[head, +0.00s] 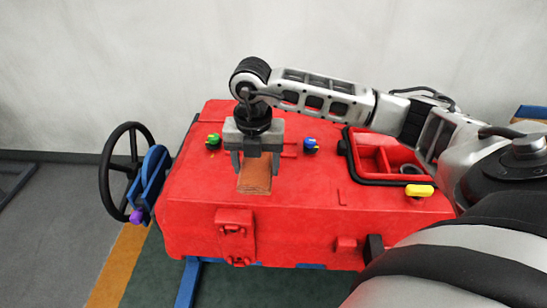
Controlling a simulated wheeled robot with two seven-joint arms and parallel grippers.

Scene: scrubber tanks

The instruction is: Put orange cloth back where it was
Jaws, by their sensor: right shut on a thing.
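The orange cloth (254,179) is a small brownish-orange piece with a flat, folded look. It shows between the fingers of my right gripper (255,173), at the top front of the red tank (310,225). My right gripper points down and is shut on the cloth. I cannot tell whether the cloth touches the tank's top. The gripper hides part of the cloth's far side. My left gripper is not in view.
A green knob (213,141) and a blue knob (310,146) stand either side of the gripper. An open red compartment (375,158) is at the right, with a yellow piece (419,190) near it. A black handwheel (122,172) stands left.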

